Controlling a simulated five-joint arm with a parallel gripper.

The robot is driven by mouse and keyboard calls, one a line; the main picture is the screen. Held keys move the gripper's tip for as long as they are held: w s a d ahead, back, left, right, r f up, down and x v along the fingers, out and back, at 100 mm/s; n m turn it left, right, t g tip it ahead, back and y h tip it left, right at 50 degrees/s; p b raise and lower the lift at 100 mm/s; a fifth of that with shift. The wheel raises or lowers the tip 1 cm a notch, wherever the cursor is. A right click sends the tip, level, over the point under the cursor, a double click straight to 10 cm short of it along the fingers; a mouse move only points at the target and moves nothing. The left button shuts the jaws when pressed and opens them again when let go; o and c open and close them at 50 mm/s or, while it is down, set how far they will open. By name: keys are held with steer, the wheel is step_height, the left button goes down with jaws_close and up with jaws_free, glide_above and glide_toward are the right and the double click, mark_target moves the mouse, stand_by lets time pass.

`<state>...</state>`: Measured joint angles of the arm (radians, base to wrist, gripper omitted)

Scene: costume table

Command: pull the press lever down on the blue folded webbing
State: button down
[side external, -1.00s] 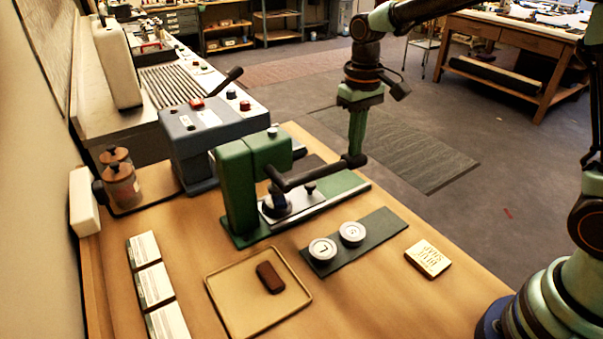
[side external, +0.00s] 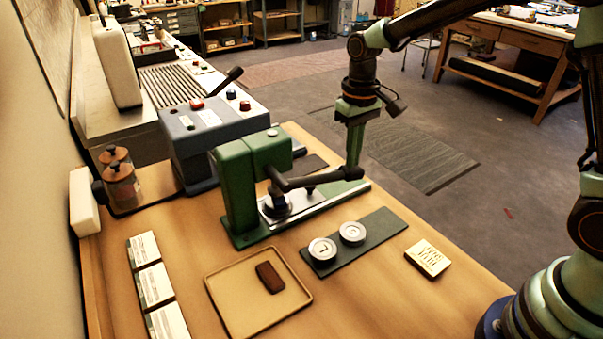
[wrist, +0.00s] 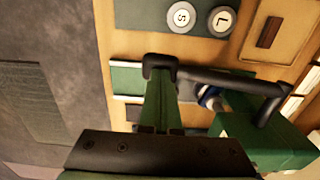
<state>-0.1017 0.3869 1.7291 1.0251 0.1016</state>
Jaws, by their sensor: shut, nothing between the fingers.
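The green press (side external: 236,195) stands on the wooden table, and it also shows in the wrist view (wrist: 262,145). In the wrist view the lever (wrist: 225,80) ends at my gripper. My gripper (side external: 354,155) is shut and empty, pointing down, with its tips at the lever's grip and seemingly touching it. The wrist view shows my gripper's fingers (wrist: 161,100) right against the grip.
A green mat (side external: 378,232) holds two round dies in front of the press. A shallow tray (side external: 228,312) holds a brown piece (side external: 270,277). A small yellow-cream box (side external: 428,258) lies at right. A grey machine (side external: 205,140) stands behind the press.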

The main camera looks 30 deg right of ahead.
mark_target(347, 169)
steer(key=shift+a+f, duration=0.2)
steer(key=shift+f, duration=0.5)
steer(key=shift+a+f, duration=0.15)
steer(key=shift+f, duration=0.5)
steer(key=shift+a+f, duration=0.2)
steer(key=shift+f, duration=0.1)
steer(key=shift+a+f, duration=0.15)
steer(key=shift+f, duration=0.3)
stand_by(0.6)
step_height(347, 169, up, 15)
stand_by(1.4)
